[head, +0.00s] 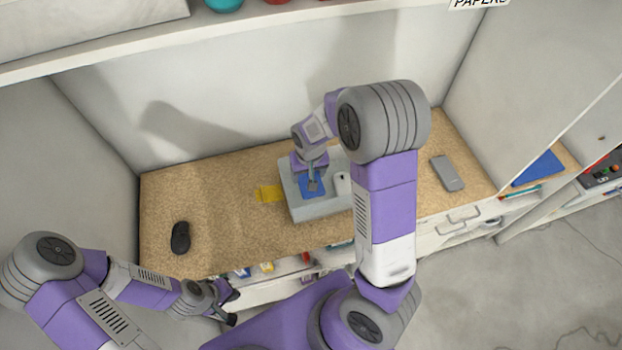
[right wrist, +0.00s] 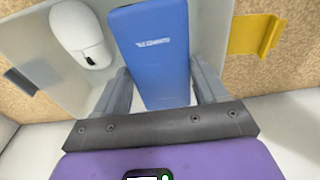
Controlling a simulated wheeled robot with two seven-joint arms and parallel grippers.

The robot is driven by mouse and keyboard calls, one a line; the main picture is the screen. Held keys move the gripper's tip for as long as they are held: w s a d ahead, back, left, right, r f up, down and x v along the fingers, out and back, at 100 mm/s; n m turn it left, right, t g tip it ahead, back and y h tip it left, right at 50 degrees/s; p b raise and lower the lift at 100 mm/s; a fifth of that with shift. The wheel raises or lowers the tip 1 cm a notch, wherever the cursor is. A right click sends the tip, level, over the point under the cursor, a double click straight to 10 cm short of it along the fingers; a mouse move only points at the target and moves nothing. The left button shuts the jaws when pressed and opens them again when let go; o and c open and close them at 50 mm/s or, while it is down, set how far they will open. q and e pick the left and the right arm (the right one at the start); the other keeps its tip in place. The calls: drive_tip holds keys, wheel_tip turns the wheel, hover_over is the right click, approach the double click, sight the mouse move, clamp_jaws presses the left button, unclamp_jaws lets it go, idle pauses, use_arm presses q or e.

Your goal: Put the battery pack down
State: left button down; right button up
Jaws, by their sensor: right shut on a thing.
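The blue battery pack (head: 306,188) is between the fingers of my right gripper (head: 313,184), which is shut on it. In the right wrist view, the battery pack (right wrist: 152,50) is a flat blue block with white print, between the two grey fingers (right wrist: 165,85). It is over or in a light grey tray (head: 322,210); I cannot tell whether it touches the tray's floor. A white mouse (head: 342,184) lies in the tray to the right of the pack. My left gripper (head: 228,304) is low at the left, in front of the desk edge, and its jaws are unclear.
A yellow item (head: 268,194) lies just left of the tray. A black mouse (head: 180,238) is further left on the cork-coloured desk (head: 215,200). A grey flat device (head: 447,173) lies at the right. The desk between the black mouse and the yellow item is clear.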

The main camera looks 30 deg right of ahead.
sight(308, 176)
wheel_tip(308, 176, down, 4)
drive_tip(key=shift+w+r, duration=0.15)
drive_tip(key=shift+r, duration=0.05)
wheel_tip(308, 176, down, 3)
drive_tip(key=shift+f, duration=0.3)
drive_tip(key=shift+f+b, duration=0.15)
drive_tip(key=shift+b, duration=0.15)
drive_tip(key=o, duration=1.2)
